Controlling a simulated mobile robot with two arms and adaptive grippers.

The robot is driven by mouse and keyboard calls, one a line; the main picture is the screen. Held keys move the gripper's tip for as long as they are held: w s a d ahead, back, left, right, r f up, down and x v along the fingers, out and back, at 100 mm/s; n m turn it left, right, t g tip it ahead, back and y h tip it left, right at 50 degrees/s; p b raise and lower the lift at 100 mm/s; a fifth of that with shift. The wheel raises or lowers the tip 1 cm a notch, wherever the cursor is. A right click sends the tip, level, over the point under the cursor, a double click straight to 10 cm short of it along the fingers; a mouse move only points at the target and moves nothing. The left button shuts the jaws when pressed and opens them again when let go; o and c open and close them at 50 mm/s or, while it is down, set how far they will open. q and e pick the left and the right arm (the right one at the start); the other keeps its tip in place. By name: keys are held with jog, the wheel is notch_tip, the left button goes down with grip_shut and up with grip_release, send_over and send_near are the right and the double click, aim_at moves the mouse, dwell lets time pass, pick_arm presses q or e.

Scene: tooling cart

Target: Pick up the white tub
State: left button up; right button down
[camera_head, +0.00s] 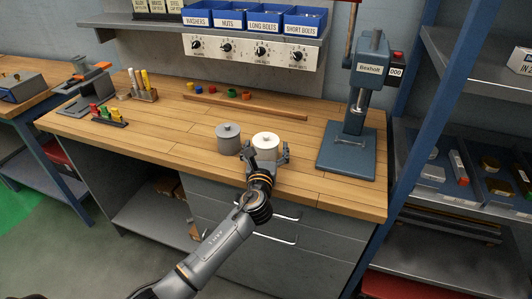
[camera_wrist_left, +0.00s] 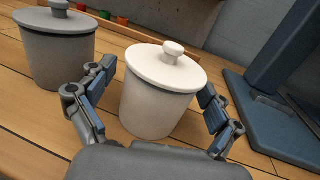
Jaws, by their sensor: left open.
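The white tub (camera_head: 265,140) stands upright on the wooden bench, its knobbed lid on. It also shows in the left wrist view (camera_wrist_left: 155,100), between the fingers of my left gripper. My left gripper (camera_head: 267,155) is open, with one finger on each side of the tub. In the left wrist view the left finger has a visible gap to the tub; the right finger (camera_wrist_left: 212,110) is close to its side, and I cannot tell whether it touches. A grey lidded tub (camera_head: 229,139) stands just left of the white one. My right gripper is not in view.
A blue press (camera_head: 347,150) stands to the right on the bench. A wooden strip (camera_head: 245,107) and several small coloured pieces lie behind the tubs. A marker holder (camera_head: 143,95) stands at the left. The bench front (camera_head: 180,150) left of the tubs is clear.

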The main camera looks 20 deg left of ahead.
pick_arm(q)
jog(key=c, duration=1.2)
jog(key=shift+c, duration=0.2)
jog(key=shift+r, duration=0.2)
